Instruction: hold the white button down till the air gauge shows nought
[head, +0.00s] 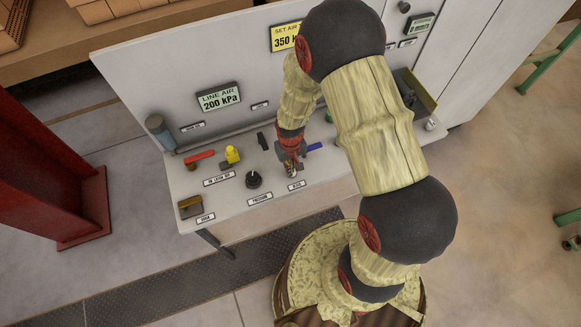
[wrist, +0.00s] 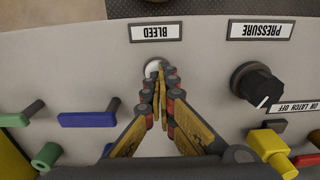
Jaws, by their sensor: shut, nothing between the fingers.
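The white button (wrist: 153,68) shows below the BLEED label (wrist: 156,32) in the wrist view, partly covered by my fingertips. My gripper (wrist: 160,75) is shut and empty, its tips over the button. I cannot tell whether they touch it or how far it is pressed. In the head view my gripper (head: 291,172) points down at the panel just behind the BLEED label (head: 297,186), and the button is hidden there. The air gauge (head: 219,97), labelled LINE AIR, reads 200 kPa on the upright panel.
A black PRESSURE knob (head: 253,180) and a yellow latch piece (head: 232,155) stand left of my gripper. A red lever (head: 199,156) is farther left. A blue handle (head: 314,147) is close on the right. A yellow SET AIR sign (head: 285,36) is partly hidden by my arm.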

